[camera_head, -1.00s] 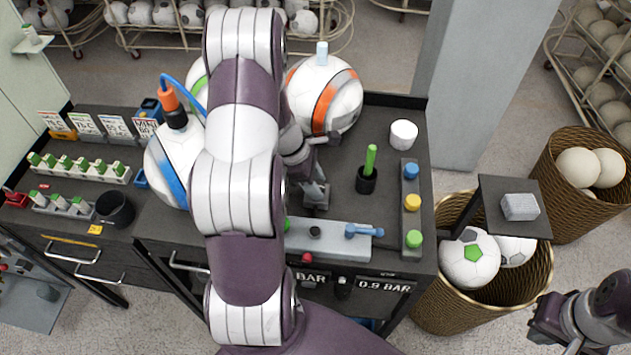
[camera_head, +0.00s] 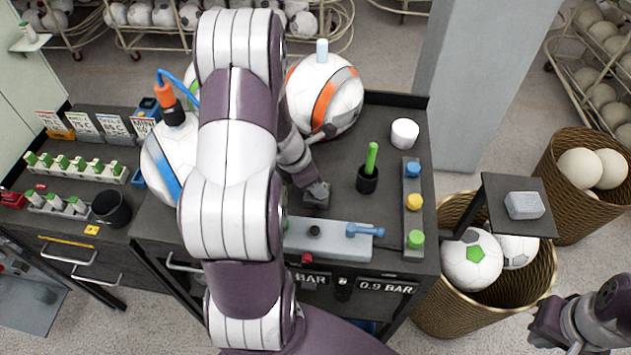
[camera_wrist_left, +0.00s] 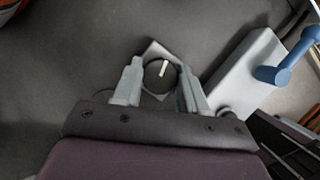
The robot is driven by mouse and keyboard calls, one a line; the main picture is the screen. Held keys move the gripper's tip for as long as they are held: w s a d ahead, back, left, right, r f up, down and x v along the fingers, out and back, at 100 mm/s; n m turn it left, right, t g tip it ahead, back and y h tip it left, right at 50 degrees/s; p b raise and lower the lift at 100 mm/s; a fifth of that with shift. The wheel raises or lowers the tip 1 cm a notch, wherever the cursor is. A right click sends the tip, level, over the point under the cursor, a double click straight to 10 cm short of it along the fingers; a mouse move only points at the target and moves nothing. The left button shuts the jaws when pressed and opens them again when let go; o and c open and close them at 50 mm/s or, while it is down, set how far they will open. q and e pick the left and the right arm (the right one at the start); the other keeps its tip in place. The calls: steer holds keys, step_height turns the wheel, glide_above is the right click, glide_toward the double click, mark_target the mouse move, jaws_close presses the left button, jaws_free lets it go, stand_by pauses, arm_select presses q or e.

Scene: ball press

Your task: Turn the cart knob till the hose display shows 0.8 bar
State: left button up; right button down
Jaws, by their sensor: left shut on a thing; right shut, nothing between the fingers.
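My left gripper (camera_head: 316,197) points down at the cart top, just behind the grey bar with the blue lever. In the left wrist view its two fingers (camera_wrist_left: 161,95) are closed on the round black knob (camera_wrist_left: 160,73), which has a white mark near upright and a pale square plate under it. The knob is hidden in the head view. A display (camera_head: 387,287) on the cart front reads 0.9 BAR. A second display (camera_head: 312,280) left of it shows only BAR; its number is hidden by my arm. My right gripper (camera_head: 546,322) is shut and empty at lower right.
The grey bar (camera_head: 330,243) carries a blue lever (camera_head: 364,231). A green stick (camera_head: 371,158) in a black cup, a white cup (camera_head: 404,133) and coloured buttons (camera_head: 414,202) stand to the right. An orange-striped ball (camera_head: 338,100) sits behind. My left arm covers the cart's middle.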

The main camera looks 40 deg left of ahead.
arm_select(q)
steer(key=shift+w+r, duration=0.1)
steer(key=o, duration=1.1)
steer(key=shift+c, duration=0.2)
steer(key=p+v, duration=0.2)
steer(key=v, duration=1)
steer(key=shift+s+r, duration=0.25)
steer(key=shift+s, duration=0.05)
steer(key=shift+a, duration=0.1)
